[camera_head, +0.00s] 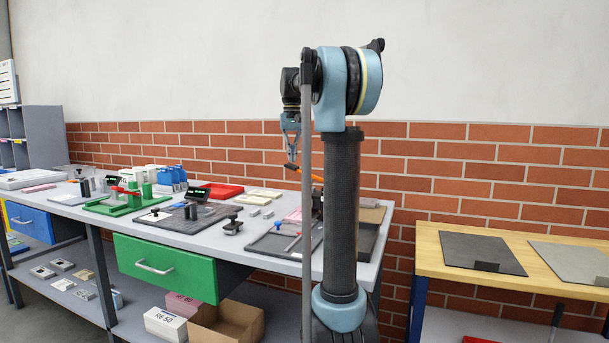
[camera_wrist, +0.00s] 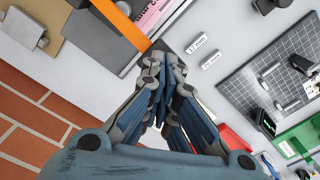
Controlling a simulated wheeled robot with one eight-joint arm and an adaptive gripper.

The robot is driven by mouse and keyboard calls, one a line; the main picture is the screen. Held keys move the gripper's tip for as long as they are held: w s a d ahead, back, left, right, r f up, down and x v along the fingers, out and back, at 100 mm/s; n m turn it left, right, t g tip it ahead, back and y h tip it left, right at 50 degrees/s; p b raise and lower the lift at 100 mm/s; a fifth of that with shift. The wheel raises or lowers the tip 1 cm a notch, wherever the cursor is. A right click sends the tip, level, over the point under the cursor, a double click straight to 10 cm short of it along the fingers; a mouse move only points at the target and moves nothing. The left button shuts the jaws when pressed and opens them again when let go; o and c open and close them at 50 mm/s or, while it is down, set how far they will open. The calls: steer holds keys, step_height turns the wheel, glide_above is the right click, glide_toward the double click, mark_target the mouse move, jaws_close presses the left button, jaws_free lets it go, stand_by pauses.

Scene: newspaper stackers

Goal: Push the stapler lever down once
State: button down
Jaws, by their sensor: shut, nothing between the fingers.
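An orange lever (camera_head: 317,179), which looks like the stapler's, stands raised above the right end of the grey workbench. Its dark tip points left, and my arm hides part of the lever and most of the body below. The orange bar also shows in the wrist view (camera_wrist: 121,22), running from the top edge toward my fingertips. My gripper (camera_head: 292,157) points down, shut and empty, at about the height of the lever's tip. In the wrist view my gripper (camera_wrist: 163,68) is close to the bar's end; I cannot tell whether they touch.
The workbench (camera_head: 262,213) also holds a black clamp-like device (camera_head: 233,224), a green device (camera_head: 122,203) with a red part and a red tray (camera_head: 222,191). A brick wall (camera_head: 448,165) stands behind. A wooden table (camera_head: 440,250) with grey sheets is at the right.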

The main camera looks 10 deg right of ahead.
mark_target(292, 165)
steer(key=shift+f, duration=2.4)
steer(key=shift+r, duration=5.05)
